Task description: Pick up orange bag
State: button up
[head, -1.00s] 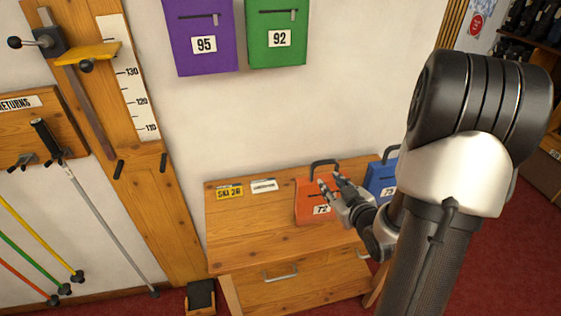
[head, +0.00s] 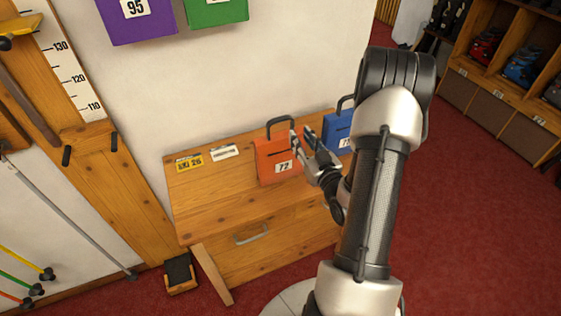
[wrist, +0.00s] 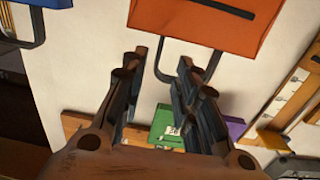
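The orange bag (head: 270,172), labelled 72, stands upright on the wooden bench (head: 215,205), with its dark loop handle (head: 281,121) on top. My gripper (head: 301,138) is at the bag's upper right side, with its fingers apart. In the wrist view the orange bag (wrist: 195,20) appears upside down at the top, its handle hanging towards my open gripper (wrist: 162,58). The handle's loop overlaps the gap and the right finger in that view. I cannot tell whether the fingers touch it. My right finger hides part of the handle there.
A blue bag (head: 340,128) stands close on the right, partly behind my arm. A yellow tag (head: 189,163) and a white tag (head: 224,152) lie on the bench to the left. Purple (head: 140,24) and green (head: 214,10) bags hang above. The bench's front left is clear.

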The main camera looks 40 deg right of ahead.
aim_at(292, 123)
jog(key=x, duration=0.7)
jog(key=shift+w+d+r, duration=0.2)
grip_shut()
dwell(1.0)
